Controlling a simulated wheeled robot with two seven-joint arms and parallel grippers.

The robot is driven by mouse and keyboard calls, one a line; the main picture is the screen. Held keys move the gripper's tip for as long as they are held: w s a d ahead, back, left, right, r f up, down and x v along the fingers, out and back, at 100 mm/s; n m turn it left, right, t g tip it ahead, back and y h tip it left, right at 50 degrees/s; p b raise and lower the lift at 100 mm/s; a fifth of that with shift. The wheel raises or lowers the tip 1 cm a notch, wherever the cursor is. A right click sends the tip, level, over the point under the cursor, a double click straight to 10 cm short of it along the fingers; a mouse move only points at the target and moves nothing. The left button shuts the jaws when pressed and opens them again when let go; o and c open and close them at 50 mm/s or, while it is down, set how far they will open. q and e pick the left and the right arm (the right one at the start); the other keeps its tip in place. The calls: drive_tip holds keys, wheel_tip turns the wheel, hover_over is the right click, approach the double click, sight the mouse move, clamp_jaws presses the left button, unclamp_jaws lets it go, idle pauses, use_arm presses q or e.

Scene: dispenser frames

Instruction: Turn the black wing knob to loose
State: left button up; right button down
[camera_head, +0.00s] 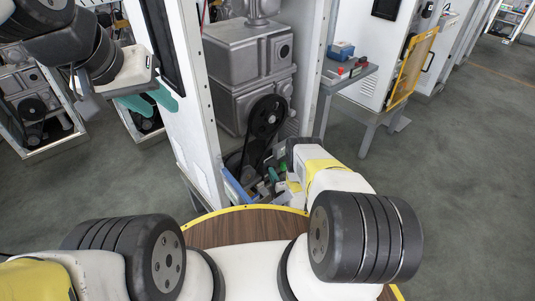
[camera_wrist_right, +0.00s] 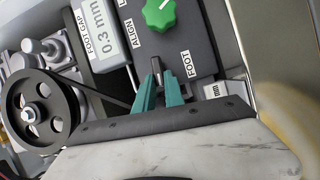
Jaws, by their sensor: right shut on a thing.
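The black wing knob (camera_wrist_right: 156,67) stands on a dark grey panel in the right wrist view, near the "FOOT" label. My right gripper (camera_wrist_right: 158,84) has its teal fingers on either side of the knob's wing and is shut on it. The fingers hide part of the knob. In the head view my right gripper (camera_head: 273,180) is low in the machine opening, largely hidden by its own arm, and the knob cannot be made out. My left gripper (camera_head: 150,100) is away at the upper left, its teal fingers apart and empty.
A green knob (camera_wrist_right: 160,14) sits close by on the panel, near the "ALIGN" label. A black pulley wheel (camera_wrist_right: 40,112) with a belt and a "0.3 mm" foot gap display (camera_wrist_right: 103,35) are to the left. A blue box (camera_head: 342,50) rests on a side table.

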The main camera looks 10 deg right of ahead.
drive_tip(key=shift+f+n, duration=0.1)
drive_tip(key=shift+n, duration=0.5)
drive_tip(key=c, duration=1.4)
unclamp_jaws()
drive_tip(key=shift+c, duration=0.2)
drive_tip(key=s+d, duration=0.1)
drive_tip(key=s, duration=0.6)
drive_tip(key=shift+s+d, duration=0.25)
drive_tip(key=shift+s, duration=0.15)
